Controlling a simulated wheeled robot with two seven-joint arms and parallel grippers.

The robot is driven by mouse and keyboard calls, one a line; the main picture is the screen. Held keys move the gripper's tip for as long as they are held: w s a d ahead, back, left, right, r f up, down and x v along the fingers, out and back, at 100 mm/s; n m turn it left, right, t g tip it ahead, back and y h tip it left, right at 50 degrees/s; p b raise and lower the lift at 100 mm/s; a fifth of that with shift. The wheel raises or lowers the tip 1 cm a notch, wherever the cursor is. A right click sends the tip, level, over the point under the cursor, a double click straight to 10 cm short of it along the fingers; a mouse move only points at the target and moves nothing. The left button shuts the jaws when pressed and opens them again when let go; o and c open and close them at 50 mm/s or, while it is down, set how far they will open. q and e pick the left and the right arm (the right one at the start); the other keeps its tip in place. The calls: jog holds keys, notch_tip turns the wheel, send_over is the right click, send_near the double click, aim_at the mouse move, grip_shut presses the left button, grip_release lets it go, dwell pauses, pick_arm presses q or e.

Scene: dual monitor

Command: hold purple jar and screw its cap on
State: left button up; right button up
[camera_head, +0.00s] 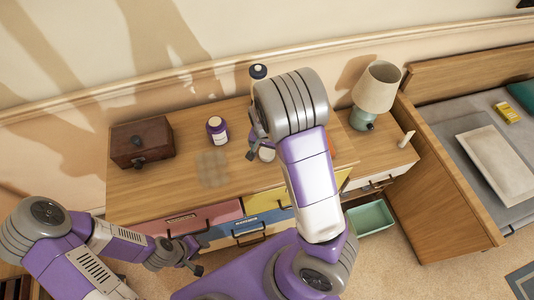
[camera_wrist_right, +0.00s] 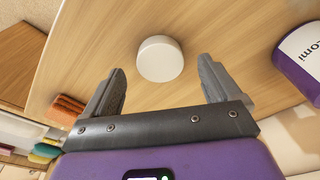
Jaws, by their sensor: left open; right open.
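The purple jar (camera_head: 217,130) with a white label stands upright on the wooden dresser top, left of my right gripper. It also shows at the right edge of the wrist view (camera_wrist_right: 303,60). A round white cap (camera_wrist_right: 160,58) lies on the wood, just ahead of and between the open fingers of my right gripper (camera_wrist_right: 160,88), not gripped. In the head view the cap (camera_head: 266,154) is partly hidden by my right arm. My left gripper (camera_head: 191,254) is open and empty, low in front of the drawers and away from the jar.
A dark wooden box (camera_head: 142,142) stands at the dresser's left end. A dark-topped bottle (camera_head: 258,72) is behind my right arm. A lamp (camera_head: 376,90) stands to the right. An orange block (camera_wrist_right: 66,108) is near the right gripper. The wood around the jar is clear.

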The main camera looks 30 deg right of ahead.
aim_at(267, 153)
notch_tip(267, 153, down, 2)
jog(key=shift+w+d+f, duration=0.1)
jog(key=shift+f, duration=0.1)
jog(key=shift+c, duration=0.3)
jog(key=c, duration=1)
notch_tip(267, 153, up, 10)
jog(key=p, duration=0.2)
jog(key=shift+r+p, duration=0.1)
jog(key=shift+p, duration=0.3)
jog(key=shift+c, duration=0.2)
